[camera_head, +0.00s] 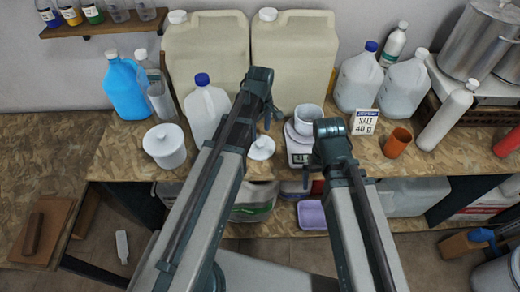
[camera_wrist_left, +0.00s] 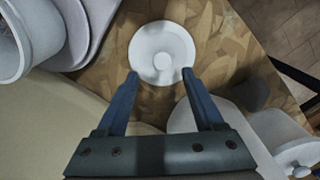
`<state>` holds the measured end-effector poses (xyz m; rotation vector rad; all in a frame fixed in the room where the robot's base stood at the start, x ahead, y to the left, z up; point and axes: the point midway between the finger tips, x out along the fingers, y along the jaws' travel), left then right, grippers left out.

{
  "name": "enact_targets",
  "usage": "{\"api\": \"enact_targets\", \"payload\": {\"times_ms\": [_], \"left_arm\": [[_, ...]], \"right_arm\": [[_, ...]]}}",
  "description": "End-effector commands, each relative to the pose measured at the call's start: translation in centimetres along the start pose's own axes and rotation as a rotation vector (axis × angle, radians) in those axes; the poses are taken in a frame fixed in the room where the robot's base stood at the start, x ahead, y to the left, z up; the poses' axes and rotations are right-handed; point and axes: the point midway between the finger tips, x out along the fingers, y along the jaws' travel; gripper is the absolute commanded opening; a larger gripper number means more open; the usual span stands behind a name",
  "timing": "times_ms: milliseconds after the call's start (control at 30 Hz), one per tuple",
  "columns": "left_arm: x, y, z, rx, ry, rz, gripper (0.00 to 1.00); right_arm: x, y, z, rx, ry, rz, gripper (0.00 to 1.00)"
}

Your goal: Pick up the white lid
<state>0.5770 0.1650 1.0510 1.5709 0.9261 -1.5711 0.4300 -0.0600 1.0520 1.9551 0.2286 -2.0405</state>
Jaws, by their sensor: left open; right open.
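The white lid (camera_head: 262,147), round with a small knob, lies knob up on the wooden bench between my two arms. In the left wrist view the lid (camera_wrist_left: 162,45) is whole, just beyond my fingertips. My left gripper (camera_head: 272,116) is open and empty above the bench, behind the lid in the head view.
A white cup (camera_head: 308,119) sits on a scale (camera_head: 299,148) to the right. Large beige canisters (camera_head: 293,55) stand behind. Bare bench (camera_wrist_left: 125,55) surrounds the lid.

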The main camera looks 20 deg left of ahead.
Motion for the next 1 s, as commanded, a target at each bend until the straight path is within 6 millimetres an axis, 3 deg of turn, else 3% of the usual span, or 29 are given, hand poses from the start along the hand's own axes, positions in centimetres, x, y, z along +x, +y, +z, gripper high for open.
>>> {"api": "enact_targets", "payload": {"times_ms": [167,600,867,1000], "left_arm": [[0.5,-0.1,0.0,0.0,0.0,0.0,0.69],[5.2,-0.3,0.1,0.0,0.0,0.0,0.69],[5.1,-0.3,0.1,0.0,0.0,0.0,0.69],[5.1,-0.3,0.1,0.0,0.0,0.0,0.48]], "right_arm": [[0.5,-0.1,0.0,-0.001,0.0,0.0,1.0],[5.2,-0.5,-0.3,-0.002,0.0,0.0,1.0],[5.0,-0.5,-0.3,-0.001,0.0,0.0,1.0],[5.0,-0.5,-0.3,-0.001,0.0,0.0,1.0]]}}
